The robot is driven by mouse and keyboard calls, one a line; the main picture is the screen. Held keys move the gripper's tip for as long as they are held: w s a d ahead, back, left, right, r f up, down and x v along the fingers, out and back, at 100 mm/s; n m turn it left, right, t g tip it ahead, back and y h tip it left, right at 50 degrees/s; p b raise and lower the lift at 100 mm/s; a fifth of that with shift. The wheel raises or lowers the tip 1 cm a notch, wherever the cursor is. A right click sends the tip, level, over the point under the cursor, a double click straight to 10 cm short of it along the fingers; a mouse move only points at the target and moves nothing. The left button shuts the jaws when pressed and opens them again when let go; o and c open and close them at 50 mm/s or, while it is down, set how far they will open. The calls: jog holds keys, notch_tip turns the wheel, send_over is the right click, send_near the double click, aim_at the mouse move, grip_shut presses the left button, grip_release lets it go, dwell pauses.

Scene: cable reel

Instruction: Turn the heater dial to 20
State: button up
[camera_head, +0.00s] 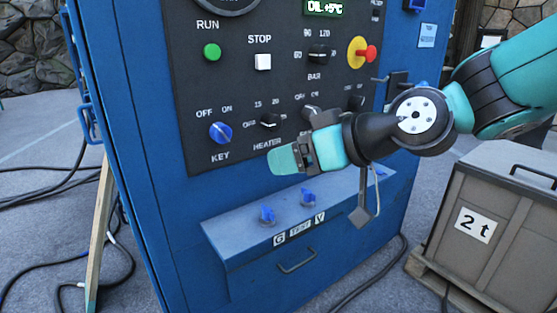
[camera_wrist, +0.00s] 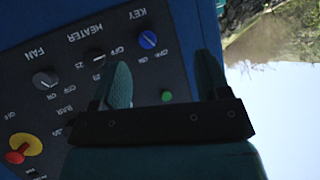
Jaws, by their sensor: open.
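The heater dial (camera_head: 269,120) is a small black knob on the dark control panel, with OFF, 15 and 20 marked around it. Its light mark seems to point to the OFF side, but it is small. In the wrist view the dial (camera_wrist: 95,57) shows upside down, left of the nearer finger. My gripper (camera_head: 284,158) is open and empty, below and slightly right of the dial in the head view, apart from it. Its two teal fingers also show in the wrist view (camera_wrist: 163,80), with panel between them.
The blue key switch (camera_head: 221,132) is left of the dial. The fan knob (camera_head: 311,113) is to the right, partly near my wrist. A 2t crate (camera_head: 480,222) stands at right.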

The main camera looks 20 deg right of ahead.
jog(key=w+d+f+m+t+h+b, duration=0.2)
jog(key=w+d+f+t+b, duration=0.1)
jog(key=w+d+t+b, duration=0.4)
jog(key=p, duration=1)
send_near(276, 123)
jog(key=shift+m+t, duration=0.3)
jog(key=p+x, duration=0.9)
jog(key=p, duration=0.2)
jog(key=shift+w+a, duration=0.1)
jog(key=shift+a, duration=0.05)
jog(key=shift+w+a+f, duration=0.15)
jog(key=shift+w+f, duration=0.05)
jog(key=shift+w, duration=0.35)
jog(key=c, duration=0.9)
